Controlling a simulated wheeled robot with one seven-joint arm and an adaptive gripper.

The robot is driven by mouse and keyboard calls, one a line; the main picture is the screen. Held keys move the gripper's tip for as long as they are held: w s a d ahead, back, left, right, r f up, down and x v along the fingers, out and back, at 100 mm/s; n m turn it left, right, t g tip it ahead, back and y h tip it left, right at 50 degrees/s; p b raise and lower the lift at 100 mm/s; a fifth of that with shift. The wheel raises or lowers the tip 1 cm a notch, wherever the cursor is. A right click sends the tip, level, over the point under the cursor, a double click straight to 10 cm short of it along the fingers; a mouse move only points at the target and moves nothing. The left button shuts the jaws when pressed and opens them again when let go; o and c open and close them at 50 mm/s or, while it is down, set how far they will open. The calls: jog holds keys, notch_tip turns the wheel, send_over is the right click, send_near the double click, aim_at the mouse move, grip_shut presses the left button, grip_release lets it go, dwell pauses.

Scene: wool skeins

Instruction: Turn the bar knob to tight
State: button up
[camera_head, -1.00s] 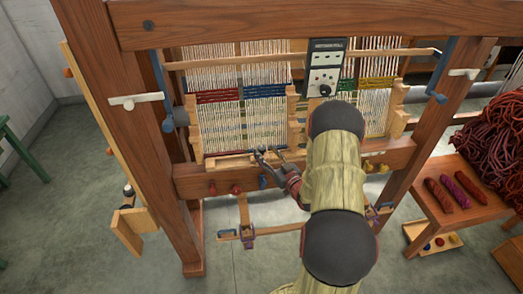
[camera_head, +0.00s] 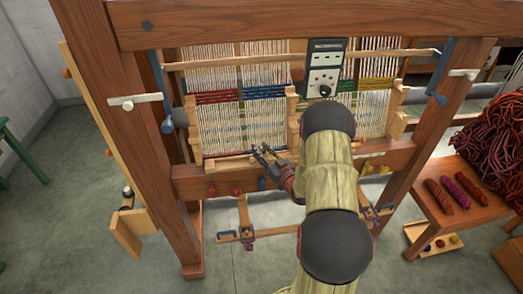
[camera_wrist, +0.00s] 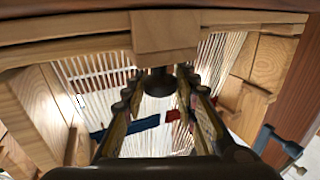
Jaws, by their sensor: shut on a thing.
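The bar knob (camera_wrist: 157,82) is a dark round piece under a light wooden block in the wrist view. It sits between the tips of my gripper (camera_wrist: 155,92), whose two fingers are closed against its sides. In the head view my gripper (camera_head: 262,156) is at the loom's front wooden bar (camera_head: 205,181), near its middle. The knob cannot be made out there, as the fingers and arm cover it. Any tight mark is not readable.
A panel with a black dial (camera_head: 325,68) hangs above my arm. White warp threads (camera_head: 215,128) stretch behind the bar. Red and blue pegs (camera_head: 236,189) line its front. A side table (camera_head: 445,210) with wool skeins stands right.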

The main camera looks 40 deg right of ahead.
jog(key=c, duration=0.5)
jog(key=shift+h, duration=0.3)
jog(key=m+h, duration=0.1)
jog(key=m+g+h+b, duration=0.1)
jog(key=h, duration=0.1)
jog(key=m+h+b, duration=0.1)
jog(key=shift+w+a+f+m+g+h, duration=0.1)
jog(key=shift+a+m+g+h, duration=0.2)
jog(key=shift+g+h, duration=0.1)
jog(key=m+g+h+b, duration=0.3)
jog(key=m+g+h, duration=0.2)
jog(key=h, duration=0.1)
jog(key=shift+d, duration=0.1)
jog(key=m+g+h, duration=0.1)
jog(key=m+g, duration=0.1)
jog(key=g, duration=0.1)
jog(key=m+g+h, duration=0.2)
jog(key=g, duration=0.1)
jog(key=shift+m, duration=0.3)
jog(key=m+g, duration=0.2)
jog(key=g, duration=0.1)
jog(key=m+g+p, duration=0.1)
jog(key=m+g, duration=0.1)
jog(key=g, duration=0.2)
jog(key=shift+d+m+g+h, duration=0.15)
jog(key=shift+m+g+h, duration=0.15)
jog(key=shift+r+g, duration=0.2)
jog(key=shift+g, duration=0.1)
jog(key=o, duration=1.1)
jog(key=shift+f, duration=0.1)
